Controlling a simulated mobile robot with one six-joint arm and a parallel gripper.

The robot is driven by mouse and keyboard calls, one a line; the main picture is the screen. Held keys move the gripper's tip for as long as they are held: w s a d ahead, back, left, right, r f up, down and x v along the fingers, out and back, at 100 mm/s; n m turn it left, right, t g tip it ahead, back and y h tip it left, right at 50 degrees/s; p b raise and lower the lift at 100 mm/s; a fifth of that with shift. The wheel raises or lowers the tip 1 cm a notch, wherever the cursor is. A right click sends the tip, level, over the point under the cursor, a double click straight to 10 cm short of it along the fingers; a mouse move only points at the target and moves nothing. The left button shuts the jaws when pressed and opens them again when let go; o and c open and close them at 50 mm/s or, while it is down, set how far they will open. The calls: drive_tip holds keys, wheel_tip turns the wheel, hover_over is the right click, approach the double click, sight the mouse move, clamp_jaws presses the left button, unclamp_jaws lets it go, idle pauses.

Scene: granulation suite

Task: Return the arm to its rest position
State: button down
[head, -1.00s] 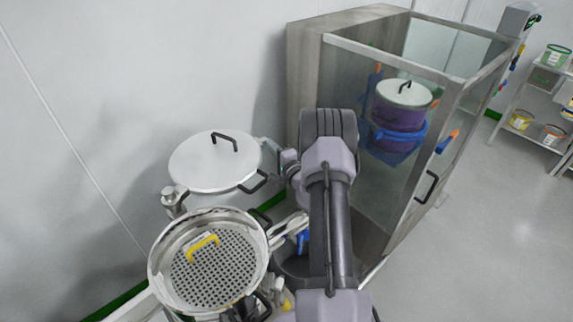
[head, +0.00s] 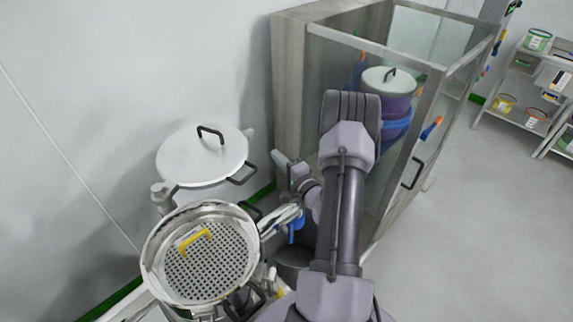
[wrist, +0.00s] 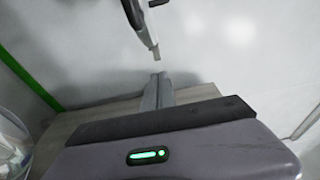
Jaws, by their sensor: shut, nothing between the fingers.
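My arm (head: 341,215) rises at the centre of the head view, with its elbow in front of the glass cabinet. It folds down to my gripper (head: 279,160), which is small and partly turned away, between the lidded vessel and the cabinet's wooden side. My gripper looks shut and empty, apart from the vessel lid (head: 202,158). In the wrist view my gripper (wrist: 157,84) shows as a narrow grey piece beyond the dark body with a green light. A dark and pale part above it cannot be made out.
A perforated round sieve (head: 205,262) with a yellow handle sits at lower left. The cabinet (head: 291,95) with glass panels and a door handle holds a purple lidded container (head: 398,103). Shelves (head: 520,65) with tubs stand far right. The floor (head: 470,230) at right is clear.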

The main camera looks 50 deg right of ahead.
drive_tip(key=v, duration=0.5)
drive_tip(key=w+a+r+n+y, duration=0.3)
drive_tip(key=w+a+r+y, duration=0.15)
drive_tip(key=a, duration=0.35)
drive_tip(key=w+a+r+n+y, duration=0.3)
drive_tip(key=a+r+y, duration=0.3)
drive_tip(key=a, duration=0.2)
drive_tip(key=s+a+r+n+g+y, duration=0.1)
drive_tip(key=a+r+n+g+y, duration=0.15)
drive_tip(key=a, duration=0.45)
drive_tip(key=s+a+r+n+g+y, duration=0.1)
drive_tip(key=a+r+n+g+y, duration=0.15)
drive_tip(key=a, duration=0.35)
drive_tip(key=s+a+r+n+g+h+b, duration=0.15)
drive_tip(key=s+a+n+g, duration=0.35)
drive_tip(key=s+a+g, duration=0.65)
drive_tip(key=s+r+n+t+h, duration=0.1)
drive_tip(key=s+r+t+h, duration=0.1)
drive_tip(key=s+t+h, duration=0.3)
drive_tip(key=shift+s+r+h, duration=0.3)
drive_tip(key=shift+s+h, duration=0.6)
drive_tip(key=shift+s, duration=0.3)
